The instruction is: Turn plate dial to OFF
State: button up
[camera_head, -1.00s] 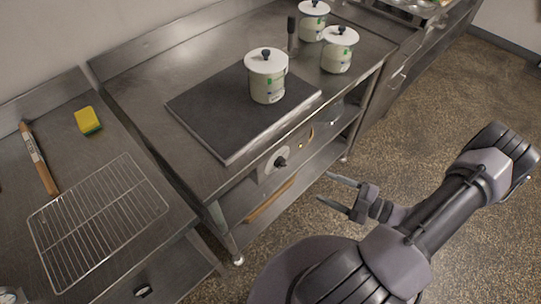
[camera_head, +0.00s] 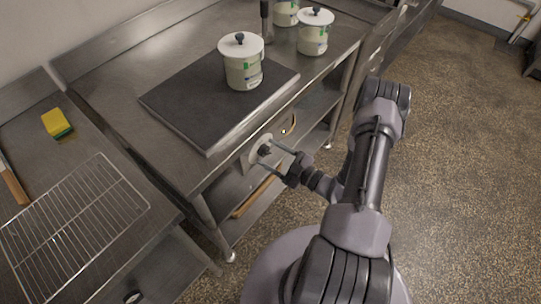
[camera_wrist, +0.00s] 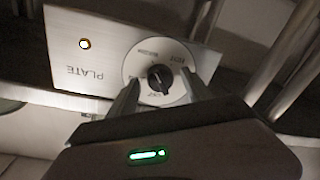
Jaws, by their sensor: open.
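The plate dial (camera_head: 264,150) is a dark knob on a pale round disc, on the front panel under the hot plate. In the wrist view the black knob (camera_wrist: 160,78) sits between my finger tips, and the panel reads PLATE. An orange light (camera_wrist: 85,43) glows on that panel. My gripper (camera_head: 268,153) is open, with one finger on each side of the dial; I cannot tell whether they touch the knob. The dial's printed marks are too blurred to read its setting for sure. The dark hot plate (camera_head: 190,112) lies on the steel counter above.
A white lidded pot (camera_head: 243,72) stands on the hot plate. Another pot (camera_head: 315,35) and one partly cut off stand behind it. A wire rack (camera_head: 75,215) and a yellow sponge (camera_head: 55,122) lie on the left counter. The floor at right is clear.

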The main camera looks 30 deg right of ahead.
jog(key=shift+w, duration=0.1)
grip_shut()
